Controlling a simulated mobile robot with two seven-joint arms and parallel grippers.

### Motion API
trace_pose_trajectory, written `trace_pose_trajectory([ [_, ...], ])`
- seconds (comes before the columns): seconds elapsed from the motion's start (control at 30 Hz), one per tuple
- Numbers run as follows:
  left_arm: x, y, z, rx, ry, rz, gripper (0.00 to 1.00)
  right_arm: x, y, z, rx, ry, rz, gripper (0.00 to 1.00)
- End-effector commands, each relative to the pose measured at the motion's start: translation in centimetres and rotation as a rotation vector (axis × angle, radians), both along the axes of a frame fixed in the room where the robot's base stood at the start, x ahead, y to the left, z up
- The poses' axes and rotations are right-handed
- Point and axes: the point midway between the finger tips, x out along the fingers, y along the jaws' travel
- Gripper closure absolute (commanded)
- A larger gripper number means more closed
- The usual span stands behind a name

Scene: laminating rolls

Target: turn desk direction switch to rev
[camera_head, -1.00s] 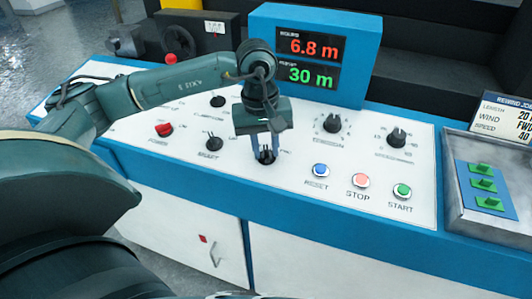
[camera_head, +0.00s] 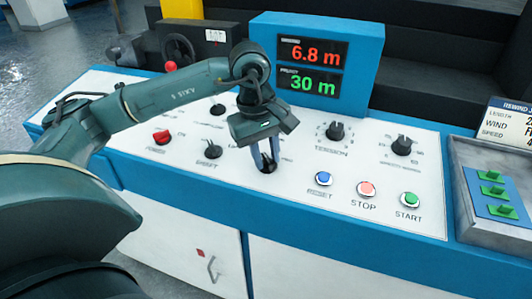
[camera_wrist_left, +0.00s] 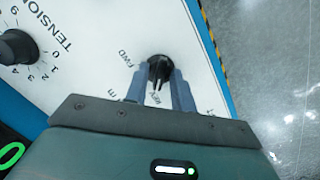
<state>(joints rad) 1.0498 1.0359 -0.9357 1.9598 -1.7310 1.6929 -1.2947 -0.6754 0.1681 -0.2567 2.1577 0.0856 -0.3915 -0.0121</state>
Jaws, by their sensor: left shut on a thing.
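The direction switch (camera_head: 267,168) is a small black knob on the white panel of the desk, left of the blue button. My left gripper (camera_head: 264,158) points down at it, with its two fingers on either side of the knob and shut on it. In the left wrist view the black knob (camera_wrist_left: 160,67) sits between the fingertips (camera_wrist_left: 160,76). An FWD label is beside it, and a partly covered label that looks like REV lies between the fingers. The knob's exact pointer direction is hard to tell. My right gripper is not in view.
Blue, red and green buttons (camera_head: 366,188) line the panel's front right. The tension knob (camera_head: 335,130) and another knob (camera_head: 401,145) stand behind them. A red power switch (camera_head: 162,137) and a black switch (camera_head: 213,151) are left. A display box (camera_head: 357,69) rises behind.

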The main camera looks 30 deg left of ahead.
Motion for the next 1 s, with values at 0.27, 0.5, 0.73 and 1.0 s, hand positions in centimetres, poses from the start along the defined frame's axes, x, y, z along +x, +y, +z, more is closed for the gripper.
trace_pose_trajectory([
  [0.27, 0.1, 0.1, 0.1, 0.001, -0.003, 0.001, 0.68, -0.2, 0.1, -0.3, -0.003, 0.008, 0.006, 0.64],
  [0.5, 0.0, 0.1, 0.5, 0.0, -0.004, 0.0, 0.68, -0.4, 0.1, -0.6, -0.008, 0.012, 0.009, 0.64],
  [0.73, -0.2, 0.5, 4.5, 0.0, -0.008, 0.002, 0.68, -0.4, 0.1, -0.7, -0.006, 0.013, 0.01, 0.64],
  [1.0, -0.7, 1.1, 10.3, -0.001, -0.008, 0.001, 0.68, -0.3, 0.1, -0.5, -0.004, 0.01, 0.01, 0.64],
])
